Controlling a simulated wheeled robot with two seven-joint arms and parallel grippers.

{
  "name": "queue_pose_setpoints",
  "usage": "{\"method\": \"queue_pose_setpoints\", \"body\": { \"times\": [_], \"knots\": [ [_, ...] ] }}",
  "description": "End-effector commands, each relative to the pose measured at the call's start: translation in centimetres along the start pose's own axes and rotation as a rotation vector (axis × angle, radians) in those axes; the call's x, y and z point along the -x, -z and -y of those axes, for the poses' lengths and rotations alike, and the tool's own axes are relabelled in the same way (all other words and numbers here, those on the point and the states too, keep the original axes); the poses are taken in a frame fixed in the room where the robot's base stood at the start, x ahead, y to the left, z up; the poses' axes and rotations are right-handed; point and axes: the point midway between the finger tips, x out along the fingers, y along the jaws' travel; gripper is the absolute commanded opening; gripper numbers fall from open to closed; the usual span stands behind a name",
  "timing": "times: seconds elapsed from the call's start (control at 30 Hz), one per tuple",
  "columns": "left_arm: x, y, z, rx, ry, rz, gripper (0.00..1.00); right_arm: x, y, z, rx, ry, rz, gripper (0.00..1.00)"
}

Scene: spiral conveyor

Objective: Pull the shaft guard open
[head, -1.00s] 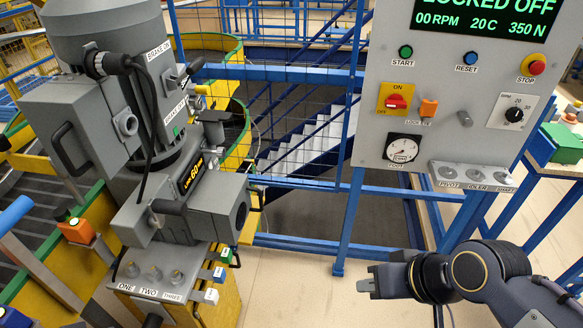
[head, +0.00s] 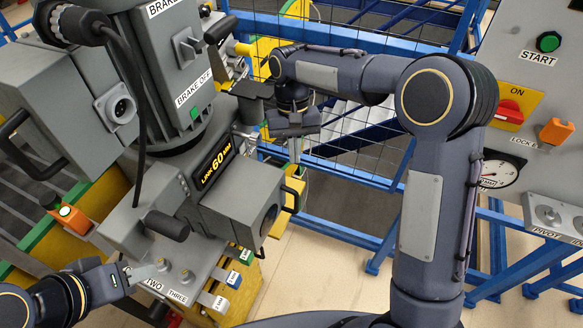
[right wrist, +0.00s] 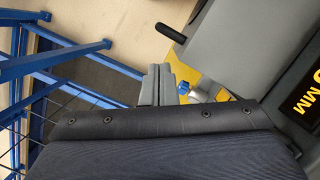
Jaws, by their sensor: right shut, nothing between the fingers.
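A grey box-shaped housing (head: 240,205) beside the yellow-lettered "LINK 60 MM" display looks like the shaft guard, though no label on it names it. It has a round opening and a black handle (head: 291,200) on its right side. The handle also shows in the right wrist view (right wrist: 170,32), sticking out from the grey housing (right wrist: 230,40). My right gripper (head: 291,128) is above and behind the housing, apart from the handle. Its fingers (right wrist: 158,84) are shut and empty. My left gripper (head: 145,272) is at lower left by the numbered pins; its jaw state is unclear.
A grey drive unit (head: 165,70) with brake labels and a black cable stands at left. Tagged blocks (head: 228,285) hang below the housing. Blue railings (head: 340,235) stand behind. A control panel (head: 550,80) is at right, behind my right arm.

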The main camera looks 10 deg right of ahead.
Motion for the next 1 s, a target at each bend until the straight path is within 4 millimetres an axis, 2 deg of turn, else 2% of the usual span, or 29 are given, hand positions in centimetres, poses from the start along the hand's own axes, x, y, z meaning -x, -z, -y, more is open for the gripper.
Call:
{"method": "queue_pose_setpoints", "body": {
  "times": [0.17,0.4,0.6,0.73,1.0],
  "knots": [
    [-0.1,-0.1,0.0,0.0,0.0,0.0,0.36,-2.0,0.0,0.0,0.0,-0.004,0.005,0.0],
    [-0.2,-0.1,0.1,0.0,0.0,0.0,0.36,-6.5,0.0,0.0,0.0,-0.002,0.005,0.0],
    [-0.2,-0.1,0.1,0.0,0.0,0.0,0.36,-9.1,0.0,0.0,0.0,-0.002,0.002,0.0],
    [-0.2,-0.1,0.1,0.0,0.0,0.0,0.36,-9.8,0.0,0.0,0.0,-0.001,0.001,0.0],
    [-0.2,-0.1,0.1,0.0,0.0,0.0,0.36,-9.9,0.0,0.0,0.0,-0.001,0.0,0.0]
  ]
}}
